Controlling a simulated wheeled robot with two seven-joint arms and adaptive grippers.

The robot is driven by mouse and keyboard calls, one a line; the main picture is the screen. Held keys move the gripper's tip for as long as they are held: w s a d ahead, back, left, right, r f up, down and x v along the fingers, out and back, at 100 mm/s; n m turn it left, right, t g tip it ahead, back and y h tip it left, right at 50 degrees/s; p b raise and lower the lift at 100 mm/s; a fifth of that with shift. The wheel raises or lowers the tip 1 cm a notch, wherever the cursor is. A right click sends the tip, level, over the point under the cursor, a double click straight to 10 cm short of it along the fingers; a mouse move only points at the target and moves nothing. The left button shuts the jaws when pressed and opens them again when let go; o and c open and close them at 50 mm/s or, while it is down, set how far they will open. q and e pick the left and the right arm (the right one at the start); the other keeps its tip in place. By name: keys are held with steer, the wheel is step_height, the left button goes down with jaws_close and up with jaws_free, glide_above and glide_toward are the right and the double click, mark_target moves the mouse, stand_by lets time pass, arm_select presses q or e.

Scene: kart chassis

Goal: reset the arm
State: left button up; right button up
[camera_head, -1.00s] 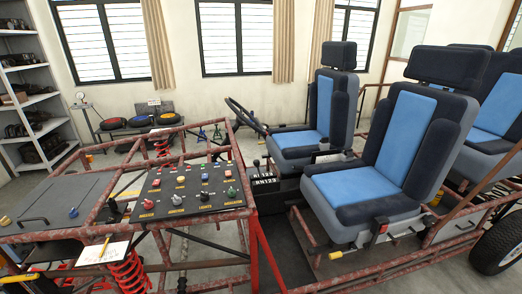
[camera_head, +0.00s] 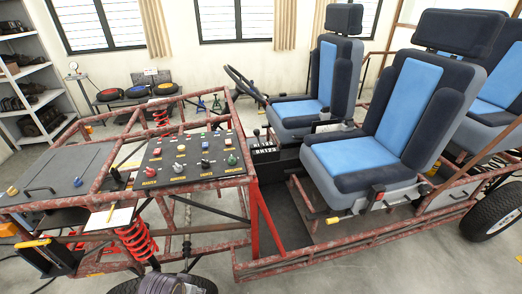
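Neither of my grippers shows clearly in the head view. A dark rounded shape (camera_head: 172,284) at the bottom edge, below the red spring, is cut off; I cannot tell what all of it is. The kart chassis, a red tube frame (camera_head: 300,262), fills the middle. Its black control panel (camera_head: 190,172) carries several coloured knobs and switches. Blue and black seats (camera_head: 385,135) stand to the right.
A grey panel with a handle (camera_head: 60,180) is at the left. A white sheet with a pencil (camera_head: 108,219) lies on the frame. A red coil spring (camera_head: 136,240) is below it. Shelves (camera_head: 35,90) stand at the far left. Bare floor (camera_head: 430,265) shows at the lower right.

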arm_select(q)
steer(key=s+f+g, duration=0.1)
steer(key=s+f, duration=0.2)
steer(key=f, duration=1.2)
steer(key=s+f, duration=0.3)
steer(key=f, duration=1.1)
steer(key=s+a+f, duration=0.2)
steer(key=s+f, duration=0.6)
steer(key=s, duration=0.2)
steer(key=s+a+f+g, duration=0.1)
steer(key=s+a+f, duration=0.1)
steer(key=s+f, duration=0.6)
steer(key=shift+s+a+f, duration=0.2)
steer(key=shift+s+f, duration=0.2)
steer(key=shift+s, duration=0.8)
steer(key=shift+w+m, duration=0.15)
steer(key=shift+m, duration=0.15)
